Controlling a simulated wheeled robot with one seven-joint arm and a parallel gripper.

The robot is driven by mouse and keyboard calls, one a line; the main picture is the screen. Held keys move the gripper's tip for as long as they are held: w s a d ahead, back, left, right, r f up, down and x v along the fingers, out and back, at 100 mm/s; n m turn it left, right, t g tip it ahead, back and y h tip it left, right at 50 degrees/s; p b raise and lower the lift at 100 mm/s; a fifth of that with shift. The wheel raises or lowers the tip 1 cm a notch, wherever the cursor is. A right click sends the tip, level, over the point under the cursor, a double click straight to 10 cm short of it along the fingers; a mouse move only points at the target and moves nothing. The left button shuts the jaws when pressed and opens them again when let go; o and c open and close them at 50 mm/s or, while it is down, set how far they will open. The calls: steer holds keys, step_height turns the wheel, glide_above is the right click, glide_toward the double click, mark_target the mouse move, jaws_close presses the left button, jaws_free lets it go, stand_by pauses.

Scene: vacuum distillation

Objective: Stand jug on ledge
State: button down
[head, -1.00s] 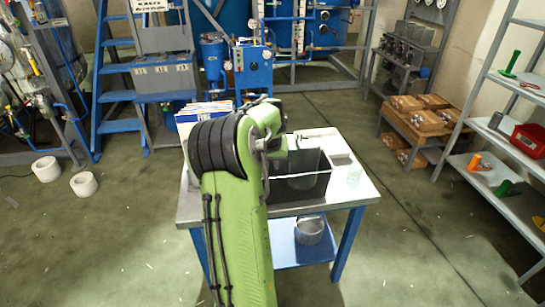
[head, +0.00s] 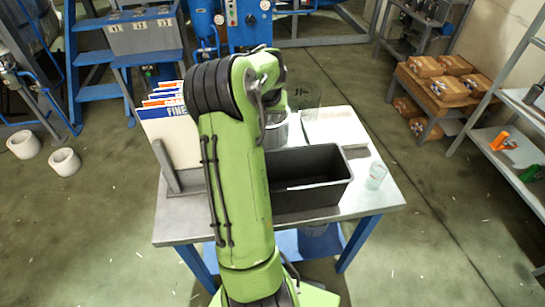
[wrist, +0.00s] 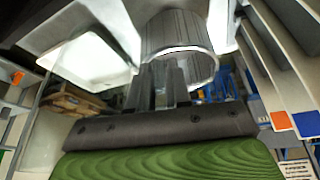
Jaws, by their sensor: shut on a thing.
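The jug appears to be the grey metallic cylinder (head: 276,132) at the back of the table, partly hidden behind my arm in the head view. In the wrist view the ribbed grey jug (wrist: 175,38) is at the tips of my gripper (wrist: 166,82). The narrow fingers are close together at its rim, shut on it. The head view hides my gripper behind the arm. Whether the jug touches the table is unclear. I cannot tell which surface is the ledge.
A dark grey bin (head: 312,178) stands on the table (head: 380,200), with a clear glass (head: 376,175) to its right. A white tray (head: 335,127) lies behind it. Upright folders (head: 168,130) stand on the left.

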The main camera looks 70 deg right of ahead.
step_height(320, 180, down, 12)
steer(key=b, duration=0.3)
steer(key=shift+d+r, duration=0.1)
steer(key=shift+f, duration=0.2)
steer(key=c, duration=1.1)
jaws_free()
steer(key=shift+o, duration=0.2)
